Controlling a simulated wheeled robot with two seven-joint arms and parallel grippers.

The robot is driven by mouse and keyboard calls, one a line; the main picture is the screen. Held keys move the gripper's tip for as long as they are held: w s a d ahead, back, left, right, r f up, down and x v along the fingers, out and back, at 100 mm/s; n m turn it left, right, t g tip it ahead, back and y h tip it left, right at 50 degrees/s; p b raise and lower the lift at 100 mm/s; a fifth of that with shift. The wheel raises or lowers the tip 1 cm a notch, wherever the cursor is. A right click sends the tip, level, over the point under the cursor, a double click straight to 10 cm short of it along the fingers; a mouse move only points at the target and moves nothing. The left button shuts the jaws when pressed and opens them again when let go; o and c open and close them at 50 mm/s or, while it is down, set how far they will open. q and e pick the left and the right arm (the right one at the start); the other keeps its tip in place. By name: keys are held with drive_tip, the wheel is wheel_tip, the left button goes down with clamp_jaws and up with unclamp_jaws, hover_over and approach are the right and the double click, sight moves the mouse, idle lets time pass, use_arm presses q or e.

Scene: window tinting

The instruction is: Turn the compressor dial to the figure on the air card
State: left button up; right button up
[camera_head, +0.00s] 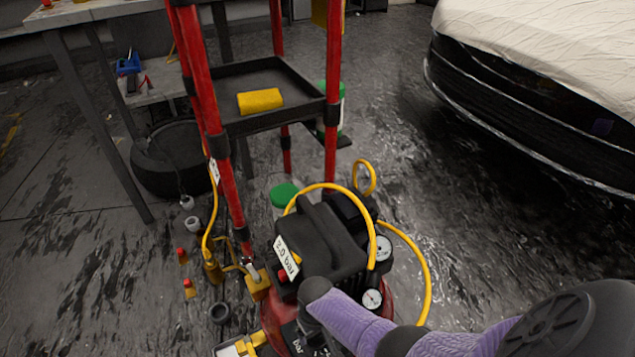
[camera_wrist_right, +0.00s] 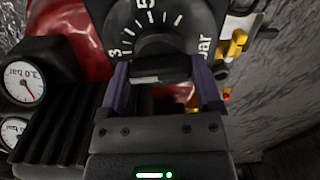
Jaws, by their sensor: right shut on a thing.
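The compressor (camera_head: 318,240) stands on the floor, black on top with a red tank. A white air card (camera_head: 286,258) on its front seems to read 2.0 bar, though the first figure is small. The black dial scale (camera_wrist_right: 178,18) shows 3, 5 and "bar" in the right wrist view. My right gripper (camera_wrist_right: 163,88) is shut on the dial knob (camera_wrist_right: 160,66), one finger on each side. In the head view my right arm hides most of the dial. My left gripper is out of view.
Two round gauges (camera_wrist_right: 22,82) sit beside the dial. A yellow hose (camera_head: 424,275) loops around the compressor. A red-framed trolley (camera_head: 224,178) holds a yellow cloth (camera_head: 260,101) behind it. Small fittings lie on the floor at left. A covered car (camera_head: 545,75) stands at right.

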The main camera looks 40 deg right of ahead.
drive_tip(key=m, duration=0.3)
drive_tip(key=shift+p, duration=0.3)
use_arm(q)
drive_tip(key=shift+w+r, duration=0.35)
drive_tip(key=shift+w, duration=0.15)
use_arm(e)
drive_tip(key=shift+m, duration=0.9)
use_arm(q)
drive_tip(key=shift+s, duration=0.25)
use_arm(e)
drive_tip(key=o, duration=1)
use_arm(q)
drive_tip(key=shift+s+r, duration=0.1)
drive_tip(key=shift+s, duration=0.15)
use_arm(e)
drive_tip(key=shift+o, duration=0.2)
use_arm(q)
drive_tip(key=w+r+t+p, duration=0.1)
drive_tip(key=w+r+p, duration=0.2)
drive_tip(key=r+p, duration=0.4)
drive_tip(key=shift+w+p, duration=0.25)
drive_tip(key=shift+p, duration=0.45)
use_arm(e)
wheel_tip(320, 180, up, 10)
